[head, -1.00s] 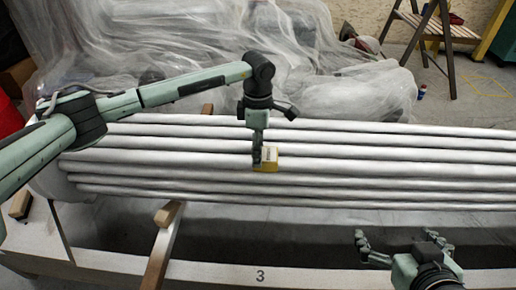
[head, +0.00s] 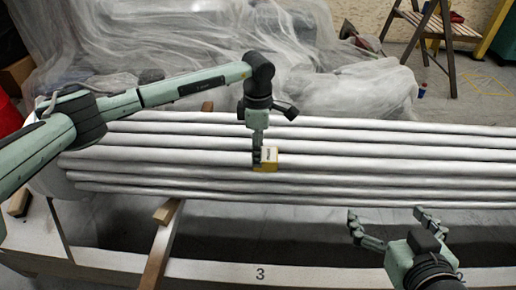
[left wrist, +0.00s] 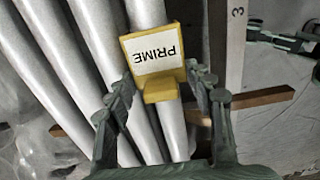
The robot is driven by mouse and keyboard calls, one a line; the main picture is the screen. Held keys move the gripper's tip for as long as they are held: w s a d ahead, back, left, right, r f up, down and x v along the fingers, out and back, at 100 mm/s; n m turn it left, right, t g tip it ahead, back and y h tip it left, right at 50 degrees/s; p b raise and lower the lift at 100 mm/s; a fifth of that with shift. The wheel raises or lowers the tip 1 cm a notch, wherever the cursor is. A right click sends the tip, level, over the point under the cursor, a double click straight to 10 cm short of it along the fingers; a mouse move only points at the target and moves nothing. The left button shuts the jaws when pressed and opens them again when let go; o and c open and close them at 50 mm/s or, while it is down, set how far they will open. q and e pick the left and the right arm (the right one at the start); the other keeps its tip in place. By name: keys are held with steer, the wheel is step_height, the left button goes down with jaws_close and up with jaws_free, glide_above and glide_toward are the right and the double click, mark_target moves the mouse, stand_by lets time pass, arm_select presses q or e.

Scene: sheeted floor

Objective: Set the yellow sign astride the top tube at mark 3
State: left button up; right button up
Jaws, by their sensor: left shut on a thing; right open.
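The yellow sign (head: 269,158) has a white label reading PRIME. It is at the tubes, straight behind the mark 3 (head: 260,274) on the front board. My left gripper (head: 258,160) is shut on the sign from above. In the left wrist view the sign (left wrist: 160,87) shows between the two fingers, over the tubes (left wrist: 105,30). I cannot tell whether it rests on a tube or hangs just above. My right gripper (head: 388,222) is open and empty, low at the right in front of the tubes.
Long grey tubes (head: 400,162) lie side by side across the view. A wooden bar (head: 162,245) stands slanted at the front left. A pale board (head: 330,273) runs along the front. Plastic sheeting (head: 180,50) covers things behind, and a wooden stepladder (head: 445,30) stands at the back right.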

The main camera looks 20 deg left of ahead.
stand_by(0.9)
arm_select(q)
steer(key=o, duration=1.3)
steer(key=shift+r, duration=0.1)
step_height(320, 180, up, 12)
